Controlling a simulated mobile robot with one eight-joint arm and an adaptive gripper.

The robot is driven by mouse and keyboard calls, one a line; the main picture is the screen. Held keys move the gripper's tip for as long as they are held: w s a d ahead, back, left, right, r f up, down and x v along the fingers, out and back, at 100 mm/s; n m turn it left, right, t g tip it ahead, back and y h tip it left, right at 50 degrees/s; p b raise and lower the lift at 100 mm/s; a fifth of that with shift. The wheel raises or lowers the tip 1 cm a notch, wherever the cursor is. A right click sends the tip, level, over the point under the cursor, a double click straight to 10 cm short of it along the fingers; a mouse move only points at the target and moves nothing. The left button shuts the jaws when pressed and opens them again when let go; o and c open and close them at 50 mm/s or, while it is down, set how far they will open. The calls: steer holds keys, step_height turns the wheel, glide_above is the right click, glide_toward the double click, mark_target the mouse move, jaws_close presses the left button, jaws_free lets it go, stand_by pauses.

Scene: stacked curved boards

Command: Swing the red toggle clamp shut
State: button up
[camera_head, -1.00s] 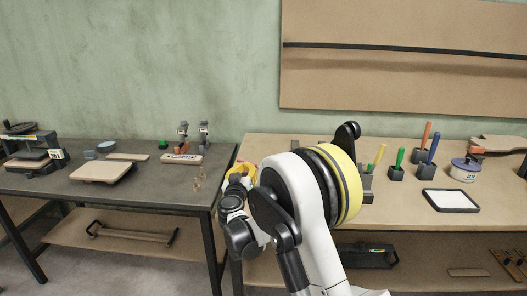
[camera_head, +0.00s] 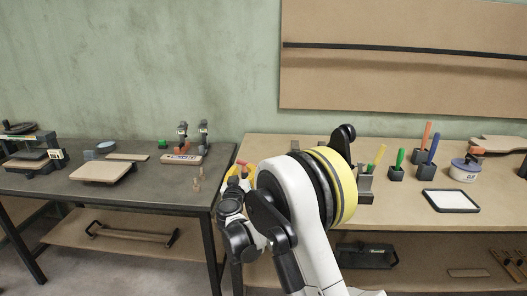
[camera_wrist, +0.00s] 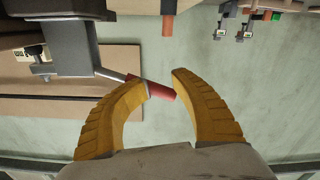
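In the wrist view, a red handle (camera_wrist: 157,90) sits on the end of a thin grey rod that runs left to a grey block (camera_wrist: 72,48). My gripper (camera_wrist: 163,81) has two curved yellow fingers spread apart, with the red handle across the gap between their tips. The left fingertip overlaps the handle; I cannot tell whether it touches. In the head view my gripper (camera_head: 242,170) is over the left edge of the right bench, with a bit of red by it. My arm hides most of the clamp there.
The right bench (camera_head: 395,213) holds several coloured-handled tools in dark blocks, a framed white tray (camera_head: 451,201) and a tub (camera_head: 465,170). The left bench (camera_head: 150,190) carries two upright clamps with an orange part (camera_head: 183,146) and some boards. A gap separates the benches.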

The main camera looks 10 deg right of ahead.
steer(key=shift+d, duration=0.25)
steer(key=v, duration=0.7)
stand_by(0.3)
